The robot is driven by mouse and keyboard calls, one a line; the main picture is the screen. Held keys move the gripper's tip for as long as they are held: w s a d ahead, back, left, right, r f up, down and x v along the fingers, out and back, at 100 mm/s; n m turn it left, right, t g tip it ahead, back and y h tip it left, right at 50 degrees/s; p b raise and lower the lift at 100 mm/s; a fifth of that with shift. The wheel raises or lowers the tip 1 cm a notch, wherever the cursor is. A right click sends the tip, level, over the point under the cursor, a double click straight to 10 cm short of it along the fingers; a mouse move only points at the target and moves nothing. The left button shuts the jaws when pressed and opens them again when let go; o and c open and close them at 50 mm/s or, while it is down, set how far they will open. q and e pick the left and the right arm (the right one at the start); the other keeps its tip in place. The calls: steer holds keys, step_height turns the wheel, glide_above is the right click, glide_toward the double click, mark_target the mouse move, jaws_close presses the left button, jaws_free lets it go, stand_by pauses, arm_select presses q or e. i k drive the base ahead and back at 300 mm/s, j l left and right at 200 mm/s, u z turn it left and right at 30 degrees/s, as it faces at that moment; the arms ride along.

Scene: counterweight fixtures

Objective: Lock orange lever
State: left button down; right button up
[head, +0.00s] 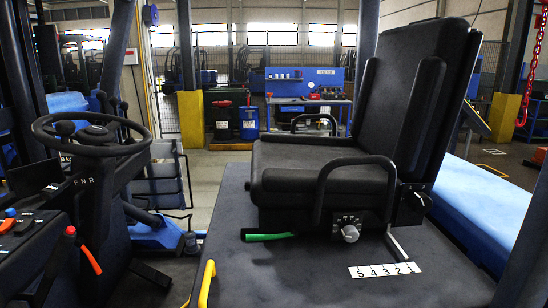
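The orange lever (91,260) stands on the dark side console at the lower left of the head view. It has an orange-red knob (70,231) on top and a slanted orange shaft, leaning up to the left. Whether it is locked cannot be told from this view. Neither of my grippers is in view, and nothing touches the lever.
A black steering wheel (91,134) is above the lever. A black seat (320,170) with a green lever (268,236) stands on the grey platform (300,280) to the right. A yellow handle (206,284) rises at the bottom. Blue and orange-red controls sit at the left edge.

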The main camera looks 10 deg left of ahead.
mark_target(80, 243)
steer(key=j+u, duration=0.1)
steer(key=u, duration=0.4)
steer(key=i+j+u, duration=0.1)
steer(key=u, duration=0.35)
steer(key=j+u, duration=0.1)
steer(key=u, duration=0.4)
steer(key=i+l, duration=0.05)
